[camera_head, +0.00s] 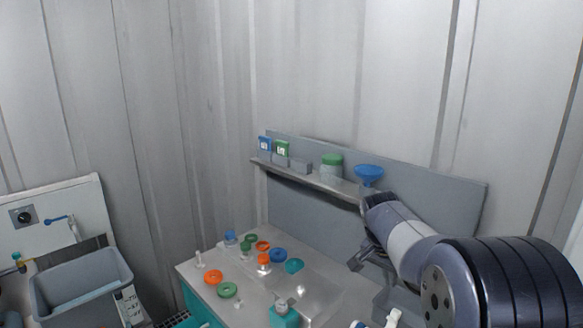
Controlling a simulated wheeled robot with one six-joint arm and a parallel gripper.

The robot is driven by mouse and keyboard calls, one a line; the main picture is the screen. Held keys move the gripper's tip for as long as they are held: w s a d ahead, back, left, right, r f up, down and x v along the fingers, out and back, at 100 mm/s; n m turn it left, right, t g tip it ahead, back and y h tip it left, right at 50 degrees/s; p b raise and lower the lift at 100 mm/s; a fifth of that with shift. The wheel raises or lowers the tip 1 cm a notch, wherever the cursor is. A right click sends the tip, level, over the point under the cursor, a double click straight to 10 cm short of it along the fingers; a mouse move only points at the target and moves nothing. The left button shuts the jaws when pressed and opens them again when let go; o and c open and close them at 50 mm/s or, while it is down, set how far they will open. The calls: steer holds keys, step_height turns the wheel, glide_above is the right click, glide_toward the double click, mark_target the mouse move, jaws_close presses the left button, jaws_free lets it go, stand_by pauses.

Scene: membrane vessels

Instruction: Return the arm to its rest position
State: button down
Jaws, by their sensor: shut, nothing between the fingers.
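My arm reaches in from the lower right, its large dark joint nearest the camera. A pale link slants up and left to a dark wrist just below the blue funnel (368,173). My gripper (356,264) hangs down from that wrist, above the right part of the bench (330,296). Its fingers are small and dark in this view, shut and empty. It is apart from the orange, green and blue rings and caps to its left.
A teal bottle (284,315) stands at the front. A grey sink basin (80,282) is at the left.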

steer(key=shift+v, duration=2.3)
